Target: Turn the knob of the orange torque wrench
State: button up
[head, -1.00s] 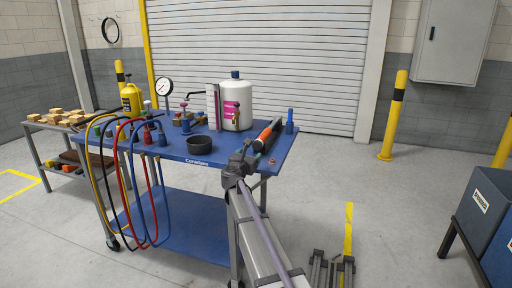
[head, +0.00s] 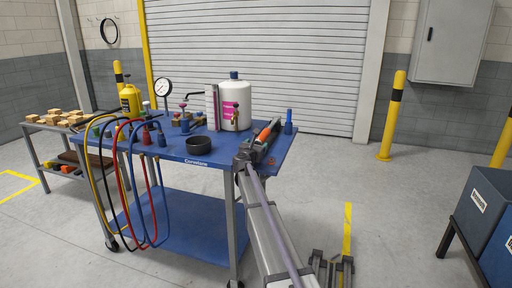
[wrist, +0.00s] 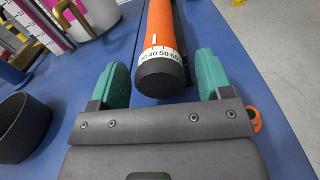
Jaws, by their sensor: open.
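The orange torque wrench (wrist: 159,25) lies on the blue cart top, its handle end toward my gripper in the wrist view. Its black end knob (wrist: 161,76) sits just past a white numbered scale ring (wrist: 159,53). My gripper (wrist: 163,80) is open, with one green fingertip on each side of the knob and a visible gap on both sides. In the head view the wrench (head: 268,130) is partly hidden by my gripper (head: 254,147) at the cart's right end.
A black round bowl (head: 198,145) stands left of my gripper. A white cylinder (head: 236,105) and a pink-marked scale stand behind. A blue upright fitting (head: 289,124) stands near the cart's right edge. An orange ring (wrist: 252,118) shows right of the gripper.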

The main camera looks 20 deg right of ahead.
jog(key=c, duration=0.9)
jog(key=shift+n, duration=0.3)
jog(key=n, duration=0.3)
jog(key=shift+n, duration=0.3)
jog(key=n, duration=0.3)
jog(key=shift+n, duration=0.3)
jog(key=n, duration=0.6)
jog(key=shift+n, duration=0.4)
jog(key=o, duration=0.9)
